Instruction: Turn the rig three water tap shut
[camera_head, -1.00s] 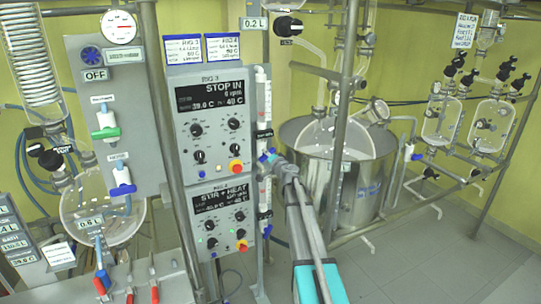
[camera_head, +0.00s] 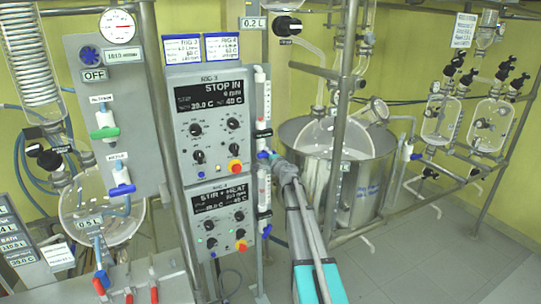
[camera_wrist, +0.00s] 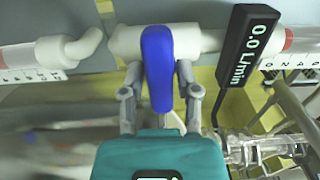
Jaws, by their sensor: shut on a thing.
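The blue tap handle (camera_wrist: 157,68) stands upright in the wrist view, crosswise to its pale pipe (camera_wrist: 200,40). My gripper (camera_wrist: 160,85) is shut on the handle, one grey finger on each side. A black flow display (camera_wrist: 250,48) beside the pipe reads 0.0 L/min. In the head view my gripper (camera_head: 278,165) reaches the narrow upright panel right of the control boxes. Only a small bit of the blue handle (camera_head: 264,155) shows there. The upper control box (camera_head: 208,120), labelled RIG 3, reads STOP IN.
A lower control box (camera_head: 222,215) sits beneath. A steel vessel (camera_head: 365,185) stands just right of my arm behind an upright pole. A grey panel (camera_head: 118,70) with green and blue taps is at left. The floor at lower right is clear.

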